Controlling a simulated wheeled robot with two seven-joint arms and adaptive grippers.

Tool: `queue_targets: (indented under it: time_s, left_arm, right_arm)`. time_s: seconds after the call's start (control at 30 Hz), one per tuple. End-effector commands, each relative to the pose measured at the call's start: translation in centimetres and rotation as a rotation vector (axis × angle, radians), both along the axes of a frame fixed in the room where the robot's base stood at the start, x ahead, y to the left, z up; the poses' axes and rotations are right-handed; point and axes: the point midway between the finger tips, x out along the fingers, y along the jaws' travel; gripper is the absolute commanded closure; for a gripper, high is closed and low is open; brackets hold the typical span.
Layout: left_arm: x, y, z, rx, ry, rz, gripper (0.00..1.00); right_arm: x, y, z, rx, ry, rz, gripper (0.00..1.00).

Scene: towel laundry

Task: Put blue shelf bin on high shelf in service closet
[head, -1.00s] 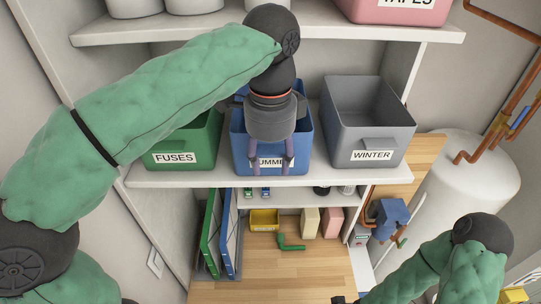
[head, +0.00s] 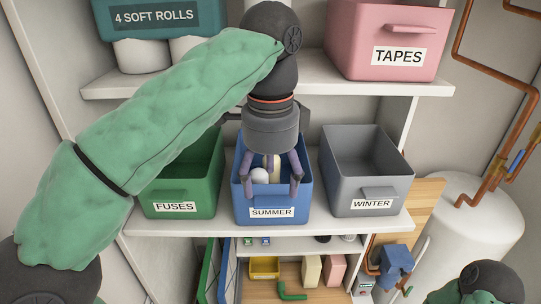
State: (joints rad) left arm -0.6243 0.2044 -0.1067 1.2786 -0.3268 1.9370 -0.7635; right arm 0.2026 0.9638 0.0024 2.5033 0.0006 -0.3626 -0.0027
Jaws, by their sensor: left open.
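The blue shelf bin (head: 270,200), labelled SUMMER, stands on the middle shelf (head: 330,226) between a green bin and a grey bin. Pale rounded items (head: 260,176) show inside it. My left gripper (head: 271,192) points down over the blue bin with its fingers apart, in front of the bin's opening and front wall. It holds nothing that I can see. The high shelf (head: 285,78) runs above, with free room between a roll pack and the pink bin. My right arm shows only as a piece at the lower right; its gripper is out of view.
The green FUSES bin (head: 180,190) and grey WINTER bin (head: 365,170) flank the blue bin closely. The pink TAPES bin (head: 385,42) and soft-roll pack (head: 160,25) stand on the high shelf. A white tank (head: 470,225) and copper pipes (head: 530,95) are at right.

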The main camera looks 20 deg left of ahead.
Motion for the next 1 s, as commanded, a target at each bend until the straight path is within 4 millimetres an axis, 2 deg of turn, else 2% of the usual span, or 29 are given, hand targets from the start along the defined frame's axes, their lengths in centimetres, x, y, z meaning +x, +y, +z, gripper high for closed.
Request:
queue_targets:
  time_s: [0.03, 0.13, 0.3, 1.0]
  left_arm:
    - [0.1, -0.1, 1.1, -0.001, -0.003, 0.000, 0.29]
    - [-0.1, -0.1, 2.6, -0.001, -0.001, 0.000, 0.29]
    - [-0.1, 0.0, 4.0, 0.000, -0.001, 0.000, 0.29]
    - [-0.1, 0.0, 4.3, 0.000, -0.001, 0.000, 0.29]
  right_arm:
    - [0.0, 0.0, 0.3, 0.000, 0.000, 0.000, 0.28]
    - [0.0, 0.0, 0.8, 0.000, 0.000, 0.000, 0.28]
    - [0.0, 0.0, 2.0, 0.000, 0.000, 0.000, 0.28]
    - [0.0, 0.0, 2.1, 0.000, 0.000, 0.000, 0.28]
